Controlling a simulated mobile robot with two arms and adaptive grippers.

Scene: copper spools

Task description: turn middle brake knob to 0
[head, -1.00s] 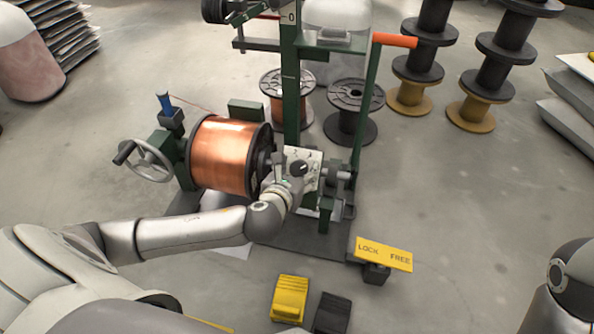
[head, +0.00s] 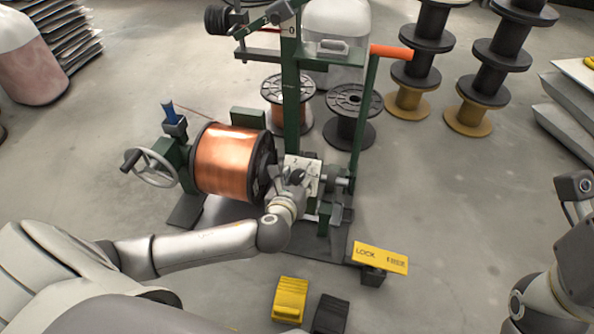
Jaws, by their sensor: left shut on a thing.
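The brake knob (head: 297,176) is a small dark knob on a pale dial plate (head: 312,166), to the right of the copper spool (head: 226,161) on the green machine. My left gripper (head: 294,184) reaches in from the lower left and is shut on the knob, partly covering it and the plate. The knob's pointer setting is too small and covered to read. My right gripper (head: 578,188) is at the right edge, away from the machine. Its fingers are cut off by the frame, so its opening is unclear.
A handwheel (head: 152,168) stands left of the spool. A yellow LOCK/FREE plate (head: 381,257) sits at the machine's front right. Yellow (head: 290,299) and black (head: 331,314) pedals or blocks lie in front. An orange-handled lever (head: 391,52) rises behind. Open floor lies to the right.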

